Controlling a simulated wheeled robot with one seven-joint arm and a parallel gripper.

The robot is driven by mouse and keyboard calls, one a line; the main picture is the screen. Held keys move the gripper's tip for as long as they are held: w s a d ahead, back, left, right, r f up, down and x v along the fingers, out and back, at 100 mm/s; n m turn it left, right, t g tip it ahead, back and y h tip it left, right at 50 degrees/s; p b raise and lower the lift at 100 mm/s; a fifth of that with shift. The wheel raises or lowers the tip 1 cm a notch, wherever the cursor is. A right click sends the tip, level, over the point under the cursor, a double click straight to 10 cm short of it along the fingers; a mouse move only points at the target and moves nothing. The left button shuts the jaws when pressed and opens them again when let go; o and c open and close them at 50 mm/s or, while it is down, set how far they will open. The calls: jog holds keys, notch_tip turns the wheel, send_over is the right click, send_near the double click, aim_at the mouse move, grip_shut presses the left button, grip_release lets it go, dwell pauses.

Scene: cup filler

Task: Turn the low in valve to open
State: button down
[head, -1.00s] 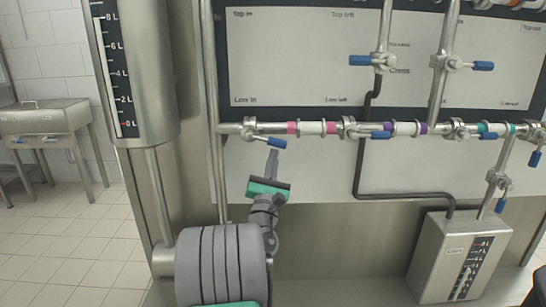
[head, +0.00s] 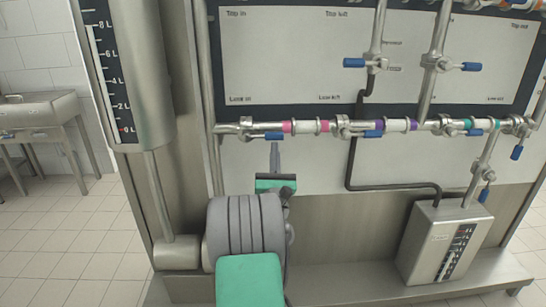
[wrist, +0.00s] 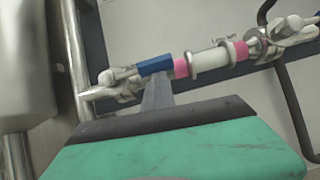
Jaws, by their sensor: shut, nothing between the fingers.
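The low in valve sits on the horizontal pipe below the "Low in" label, at the left end of the pipe. Its blue handle (head: 267,135) lies nearly along the pipe, pointing right toward a pink band. The handle also shows in the wrist view (wrist: 155,65). My gripper (head: 274,147) is below the handle, fingers pointing up and closed together with nothing between them. In the wrist view the fingertips (wrist: 158,82) reach the lower edge of the blue handle; they look touching or very close. The green gripper body hides what is below.
More blue-handled valves (head: 373,133) line the same pipe to the right. A gauge cylinder (head: 125,75) and its thin pipe stand at left. A metal box with a scale (head: 445,240) stands lower right. The panel below the pipe is mostly clear.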

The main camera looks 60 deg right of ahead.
jog(key=shift+r, duration=0.15)
jog(key=d+f+b+v, duration=0.1)
jog(key=f+b+v, duration=0.1)
jog(key=b+v, duration=0.8)
notch_tip(320, 180, down, 2)
jog(key=shift+s+a+f+b, duration=0.1)
jog(key=shift+s+a+b, duration=0.3)
jog(key=shift+a, duration=0.35)
